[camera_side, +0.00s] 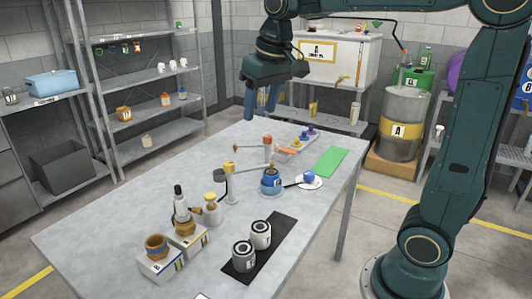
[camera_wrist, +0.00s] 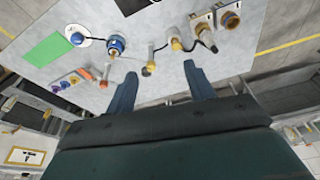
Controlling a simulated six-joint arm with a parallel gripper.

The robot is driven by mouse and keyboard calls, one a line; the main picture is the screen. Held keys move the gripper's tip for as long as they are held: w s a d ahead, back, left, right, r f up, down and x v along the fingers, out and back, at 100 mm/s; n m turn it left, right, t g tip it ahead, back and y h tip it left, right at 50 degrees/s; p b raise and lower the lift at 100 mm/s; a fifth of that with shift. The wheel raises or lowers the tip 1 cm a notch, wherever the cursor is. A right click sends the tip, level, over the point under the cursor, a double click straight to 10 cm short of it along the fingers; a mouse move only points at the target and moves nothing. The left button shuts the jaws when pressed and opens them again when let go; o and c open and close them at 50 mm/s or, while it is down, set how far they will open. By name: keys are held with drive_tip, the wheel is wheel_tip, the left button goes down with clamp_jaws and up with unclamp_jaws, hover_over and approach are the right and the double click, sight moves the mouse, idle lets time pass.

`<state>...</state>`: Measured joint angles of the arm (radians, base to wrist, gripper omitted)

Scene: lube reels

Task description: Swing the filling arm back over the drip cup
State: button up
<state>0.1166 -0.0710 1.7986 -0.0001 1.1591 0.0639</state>
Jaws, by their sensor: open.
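A post with a yellow top (camera_side: 228,168) stands mid-table, and its pale arm (camera_side: 252,167) reaches right toward a blue pot (camera_side: 270,186) with a brown top. A second post with an orange top (camera_side: 267,139) stands behind it, its thin arm reaching left to a small dark-tipped end (camera_side: 236,147). I cannot tell for sure which is the filling arm or which vessel is the drip cup. My gripper (camera_side: 262,114) is open and empty above the table's far side, apart from both arms.
A white saucer (camera_side: 316,184) with a blue item lies right of the pot, near a green mat (camera_side: 323,162). Two striped tins (camera_side: 243,256) stand on a black mat. Boxes with vessels (camera_side: 160,262) are at front left. The far-left tabletop is clear.

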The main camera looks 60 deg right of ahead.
drive_tip(key=w+d+f+m+g, duration=0.1)
drive_tip(key=w+d+f, duration=0.1)
drive_tip(key=w, duration=0.3)
drive_tip(key=w+d+f+g, duration=0.1)
drive_tip(key=w+d, duration=0.2)
drive_tip(key=w, duration=0.3)
drive_tip(key=m+g, duration=0.1)
hover_over(229, 163)
wheel_tip(229, 163, down, 6)
drive_tip(key=f, duration=0.1)
drive_tip(key=shift+a+r, duration=0.1)
drive_tip(key=shift+r, duration=0.15)
drive_tip(key=shift+f, duration=0.1)
wheel_tip(229, 163, down, 14)
drive_tip(key=shift+r, duration=0.2)
clamp_jaws()
